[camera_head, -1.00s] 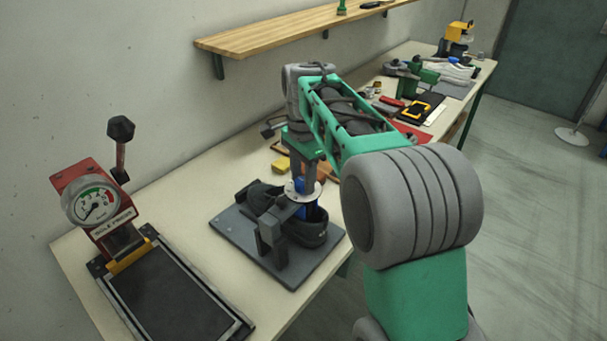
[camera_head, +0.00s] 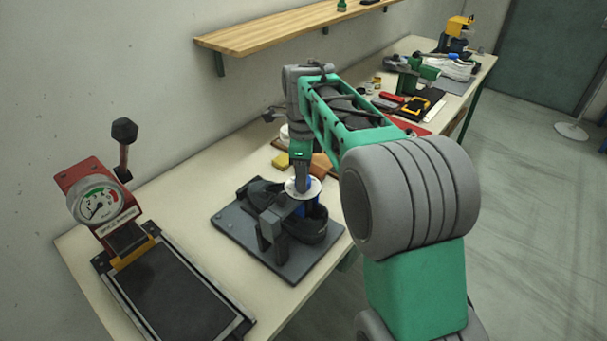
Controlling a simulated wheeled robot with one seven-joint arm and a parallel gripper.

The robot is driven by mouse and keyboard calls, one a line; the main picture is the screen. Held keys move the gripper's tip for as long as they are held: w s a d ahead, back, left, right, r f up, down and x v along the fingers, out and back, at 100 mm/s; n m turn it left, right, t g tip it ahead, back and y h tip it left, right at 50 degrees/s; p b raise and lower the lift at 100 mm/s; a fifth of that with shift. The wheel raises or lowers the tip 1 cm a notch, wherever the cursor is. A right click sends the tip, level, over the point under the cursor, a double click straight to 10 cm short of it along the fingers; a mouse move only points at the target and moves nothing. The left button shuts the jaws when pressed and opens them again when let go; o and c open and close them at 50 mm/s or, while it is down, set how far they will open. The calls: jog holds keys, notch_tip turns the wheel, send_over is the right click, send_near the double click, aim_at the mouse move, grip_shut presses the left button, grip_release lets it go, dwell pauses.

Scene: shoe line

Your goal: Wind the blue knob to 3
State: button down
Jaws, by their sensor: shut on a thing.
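The blue knob (camera_head: 309,208) shows only in part, under a pale round dial plate (camera_head: 290,188) on the dark fixture (camera_head: 282,235). My gripper (camera_head: 301,184) points down onto the knob from above and is shut on it. The fingertips and most of the knob are hidden by the gripper and the plate. The numbers on the dial are too small to read. A dark shoe or sandal (camera_head: 312,226) sits in the fixture below, on a grey base plate (camera_head: 236,232).
A red press with a gauge (camera_head: 98,205) and a black lever (camera_head: 124,132) stands left, with its dark pad (camera_head: 177,295) in front. A yellow block (camera_head: 281,160) lies behind the fixture. Tools and a green clamp (camera_head: 410,77) are farther back. A wooden shelf (camera_head: 270,33) hangs above.

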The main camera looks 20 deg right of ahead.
dwell(0.3)
jog(key=c, duration=0.9)
grip_release()
jog(key=shift+o, duration=0.2)
notch_tip(320, 180, up, 8)
jog(key=shift+w+f+b, duration=0.1)
jog(key=shift+b, duration=0.25)
jog(key=s+f+n+t, duration=0.2)
jog(key=s+f+n, duration=0.3)
jog(key=s+n, duration=0.4)
jog(key=s+f+n+t, duration=0.1)
jog(key=s+f+n, duration=0.4)
jog(key=s+n, duration=0.5)
jog(key=n, duration=0.3)
jog(key=shift+s+a+f+n+t, duration=0.25)
jog(key=shift+s+a+n+t, duration=0.05)
jog(key=shift+t, duration=0.1)
